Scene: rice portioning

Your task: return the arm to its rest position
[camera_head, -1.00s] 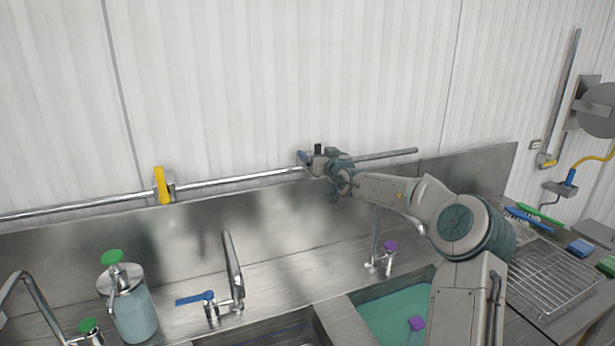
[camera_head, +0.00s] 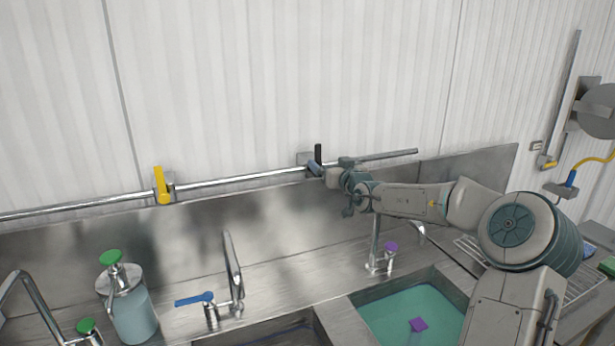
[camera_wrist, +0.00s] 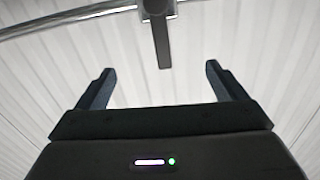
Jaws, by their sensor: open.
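My gripper (camera_head: 316,169) is at the end of my raised arm, in front of the wall pipe in the head view. A black lever (camera_wrist: 161,38) on a pipe fitting hangs beyond the fingertips. That black lever (camera_head: 318,152) also shows just above the gripper in the head view. I cannot tell whether a finger touches it.
A metal pipe (camera_head: 240,181) with a yellow lever (camera_head: 161,185) runs along the wall. Below are a steel counter with a soap dispenser (camera_head: 132,312), a blue-handled faucet (camera_head: 210,306) and a basin of teal liquid (camera_head: 400,312). A wire rack (camera_head: 583,285) lies at right, partly behind my arm.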

